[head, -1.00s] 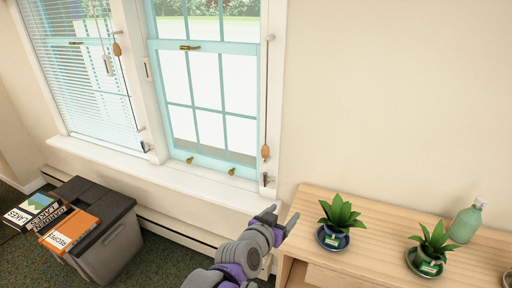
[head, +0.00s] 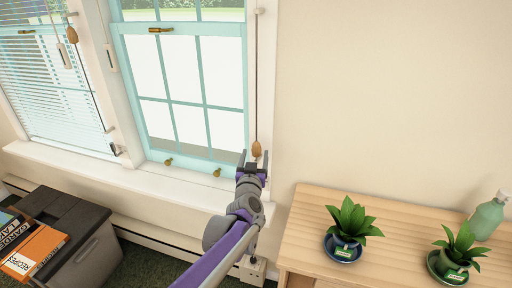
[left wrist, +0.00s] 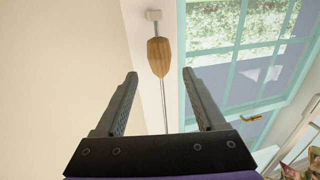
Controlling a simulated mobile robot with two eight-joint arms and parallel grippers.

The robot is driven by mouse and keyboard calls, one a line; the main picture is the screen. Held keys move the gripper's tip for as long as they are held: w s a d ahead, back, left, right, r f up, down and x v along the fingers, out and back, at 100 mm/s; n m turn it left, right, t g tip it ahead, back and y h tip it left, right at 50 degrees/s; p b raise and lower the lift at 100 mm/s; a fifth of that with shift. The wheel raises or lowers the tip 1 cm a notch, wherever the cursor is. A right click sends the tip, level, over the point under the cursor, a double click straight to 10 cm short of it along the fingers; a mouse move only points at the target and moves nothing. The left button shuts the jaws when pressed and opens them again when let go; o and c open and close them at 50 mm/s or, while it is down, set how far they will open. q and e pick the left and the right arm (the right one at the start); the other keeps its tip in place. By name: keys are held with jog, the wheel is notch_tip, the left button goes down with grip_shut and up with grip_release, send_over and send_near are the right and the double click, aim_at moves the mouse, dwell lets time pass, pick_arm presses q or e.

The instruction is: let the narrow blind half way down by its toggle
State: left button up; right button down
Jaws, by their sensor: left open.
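A wooden toggle (head: 256,149) hangs on a cord at the right side of the right-hand window (head: 190,85). No slats of a blind show over the part of this window in view. My left gripper (head: 254,156) is open, just below the toggle in the head view. In the left wrist view the toggle (left wrist: 158,57) appears ahead of the open fingertips (left wrist: 160,74), centred in the gap, with nothing gripped. The toggle's exact distance from the fingers is hard to tell. My right gripper is not in view.
The left window has a lowered slatted blind (head: 50,95) and its own toggle (head: 72,35). A wooden cabinet (head: 310,225) with two potted plants (head: 352,222) and a green bottle (head: 487,218) stands right of my arm. A dark bin (head: 90,245) bearing books (head: 35,252) stands left.

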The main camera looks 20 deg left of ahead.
aim_at(256, 149)
pick_arm(q)
jog(key=w, duration=0.3)
jog(key=w+a, duration=0.1)
jog(key=w, duration=0.1)
jog(key=shift+w, duration=0.35)
grip_shut()
dwell(1.1)
